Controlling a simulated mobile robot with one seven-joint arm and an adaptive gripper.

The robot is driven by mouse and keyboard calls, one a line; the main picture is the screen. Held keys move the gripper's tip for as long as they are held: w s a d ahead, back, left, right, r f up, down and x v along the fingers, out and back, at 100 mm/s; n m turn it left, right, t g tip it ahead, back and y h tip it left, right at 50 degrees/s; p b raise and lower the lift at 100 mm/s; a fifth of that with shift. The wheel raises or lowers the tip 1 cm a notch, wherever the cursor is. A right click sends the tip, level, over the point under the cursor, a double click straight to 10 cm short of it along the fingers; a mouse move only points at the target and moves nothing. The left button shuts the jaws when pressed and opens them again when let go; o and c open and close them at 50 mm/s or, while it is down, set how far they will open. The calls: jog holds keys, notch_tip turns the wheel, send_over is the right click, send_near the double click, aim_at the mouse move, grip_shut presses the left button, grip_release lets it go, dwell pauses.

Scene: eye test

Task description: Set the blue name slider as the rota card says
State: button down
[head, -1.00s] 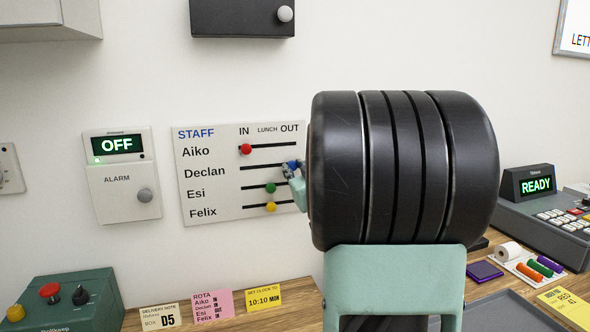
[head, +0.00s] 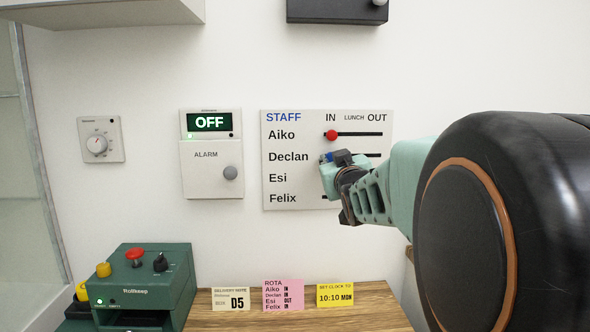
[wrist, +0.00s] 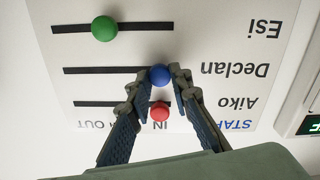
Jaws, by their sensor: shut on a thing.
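The staff board (head: 284,188) hangs on the wall with name rows and IN, LUNCH and OUT columns. The blue slider (wrist: 159,74) is on the Declan row, at the IN end of its track, level with the red slider. In the head view only a bit of the blue slider (head: 327,157) shows beside my gripper (head: 336,165). In the wrist view, upside down, my gripper (wrist: 163,82) has its fingers closed on either side of the blue knob. The pink rota card (head: 283,296) stands on the counter and appears to read IN for Declan.
The red slider (wrist: 159,111) on Aiko's row lies between my fingers' lower parts in the wrist view. The green slider (wrist: 104,28) is mid-track on Esi's row. An alarm box (head: 211,165) reading OFF hangs left of the board. My arm hides Felix's slider.

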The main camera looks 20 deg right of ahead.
jog(key=shift+w+a+r, duration=0.1)
jog(key=shift+a+r, duration=0.05)
jog(key=shift+a, duration=0.1)
jog(key=c, duration=1.7)
grip_release()
jog(key=shift+a, duration=0.1)
jog(key=shift+c, duration=0.2)
notch_tip(320, 180, up, 10)
jog(key=shift+f, duration=0.1)
